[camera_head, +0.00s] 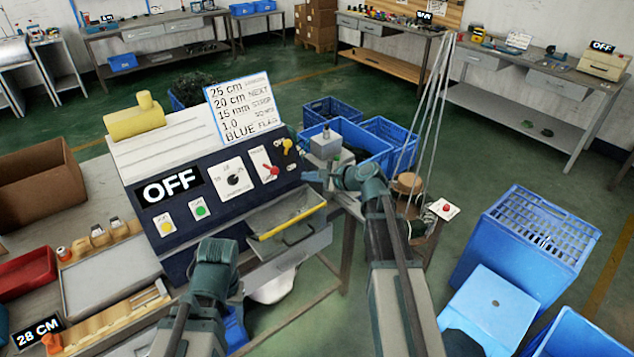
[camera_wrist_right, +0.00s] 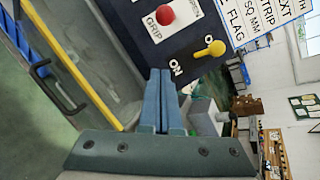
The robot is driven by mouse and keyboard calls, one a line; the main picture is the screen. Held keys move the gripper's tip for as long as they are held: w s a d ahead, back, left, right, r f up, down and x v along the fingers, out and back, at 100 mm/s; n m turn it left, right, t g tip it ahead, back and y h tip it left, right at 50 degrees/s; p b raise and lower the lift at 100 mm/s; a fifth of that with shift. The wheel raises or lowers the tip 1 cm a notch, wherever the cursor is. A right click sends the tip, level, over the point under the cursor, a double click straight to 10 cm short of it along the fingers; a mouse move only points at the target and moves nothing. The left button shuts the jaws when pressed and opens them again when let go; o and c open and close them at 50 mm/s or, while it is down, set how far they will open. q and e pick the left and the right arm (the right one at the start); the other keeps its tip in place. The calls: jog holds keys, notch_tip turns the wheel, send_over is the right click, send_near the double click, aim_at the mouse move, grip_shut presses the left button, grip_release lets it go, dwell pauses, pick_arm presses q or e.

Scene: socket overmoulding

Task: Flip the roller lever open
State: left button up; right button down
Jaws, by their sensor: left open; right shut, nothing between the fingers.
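The red-knobbed lever, which I take as the roller lever (camera_head: 272,171), is on a white plate on the dark control panel. In the right wrist view the red knob (camera_wrist_right: 165,14) stands beside the word GRIP. My right gripper (camera_head: 312,176) is shut and empty just right of the panel. In the right wrist view its fingers (camera_wrist_right: 160,75) point toward the panel, below the red knob and apart from it. My left gripper (camera_head: 214,247) is open in front of the panel's lower part, away from the lever; its fingertips are hard to make out.
A yellow lever (camera_head: 288,145) marked ON is close to the red one. A black knob (camera_head: 233,180) and yellow and green buttons are farther left. A metal tray with a yellow edge (camera_head: 292,222) juts out below the panel. Blue crates (camera_head: 357,139) stand behind my right gripper.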

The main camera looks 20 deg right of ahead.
aim_at(270, 168)
jog(key=w+a+p, duration=0.1)
jog(key=w+a, duration=0.2)
jog(key=a, duration=0.2)
jog(key=shift+a+r, duration=0.15)
jog(key=shift+a, duration=0.05)
